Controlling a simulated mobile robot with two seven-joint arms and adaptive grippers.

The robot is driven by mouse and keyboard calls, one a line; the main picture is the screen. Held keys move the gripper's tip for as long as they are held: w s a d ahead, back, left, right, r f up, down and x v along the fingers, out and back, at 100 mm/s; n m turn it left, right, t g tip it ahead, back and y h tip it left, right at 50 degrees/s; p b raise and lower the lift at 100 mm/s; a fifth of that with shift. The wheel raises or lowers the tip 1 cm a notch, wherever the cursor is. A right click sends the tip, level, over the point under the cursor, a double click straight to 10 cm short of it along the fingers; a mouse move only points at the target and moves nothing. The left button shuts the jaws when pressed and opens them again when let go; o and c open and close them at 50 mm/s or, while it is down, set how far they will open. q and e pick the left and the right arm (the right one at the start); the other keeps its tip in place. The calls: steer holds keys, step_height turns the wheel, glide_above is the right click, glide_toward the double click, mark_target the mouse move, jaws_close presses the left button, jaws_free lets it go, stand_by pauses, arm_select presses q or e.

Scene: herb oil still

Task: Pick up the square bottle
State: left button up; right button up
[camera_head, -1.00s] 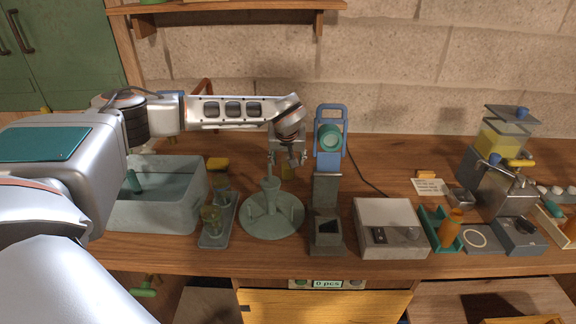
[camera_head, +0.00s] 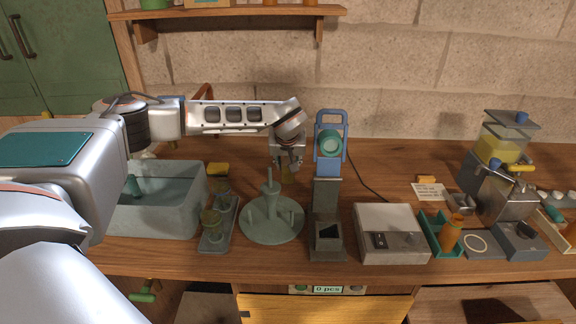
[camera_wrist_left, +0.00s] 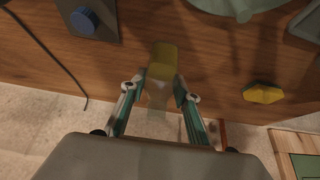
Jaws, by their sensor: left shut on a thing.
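The square bottle (camera_wrist_left: 160,62) shows in the left wrist view with a yellow lower part and a clear upper part between the fingers. In the head view its yellow part (camera_head: 288,176) shows just below my left gripper (camera_head: 288,162), behind the green stand. My left gripper, also in the left wrist view (camera_wrist_left: 158,88), is shut on the bottle from above. I cannot tell whether the bottle's base touches the table. My right gripper is not in view.
The green round stand (camera_head: 270,233) with upright posts is in front of the bottle. A blue-framed device (camera_head: 329,160) stands close on the right. A grey basin (camera_head: 165,212) is at left, and a yellow block (camera_head: 217,169) lies behind the small tray (camera_head: 219,236).

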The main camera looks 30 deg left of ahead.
arm_select(q)
step_height(320, 180, up, 19)
steer(key=shift+r, duration=0.2)
stand_by(1.2)
